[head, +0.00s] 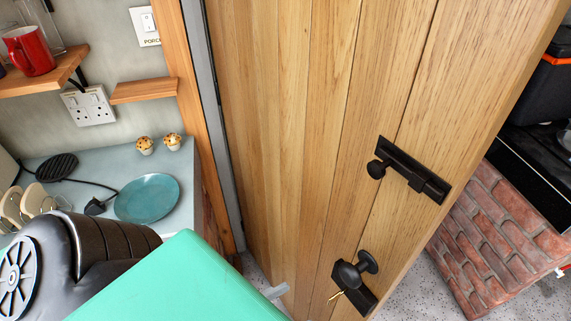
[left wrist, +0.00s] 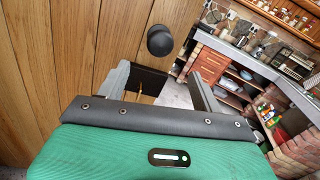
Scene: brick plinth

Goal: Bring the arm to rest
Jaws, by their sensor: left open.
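My left gripper (left wrist: 160,85) is open, with its two grey fingers apart and nothing seen held between them. In the left wrist view, the door's black round knob (left wrist: 160,40) is just beyond the fingers. The black lock plate and key (left wrist: 140,88) show between the fingers; I cannot tell whether the fingers touch the door. My right gripper is in neither view.
The door also has a black knob (head: 352,272) and a black bolt (head: 412,170) in the head view. A grey counter (head: 100,160) at left holds a teal plate (head: 147,197) and two muffins. A brick plinth (head: 500,240) stands right of the door. Speckled floor shows below.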

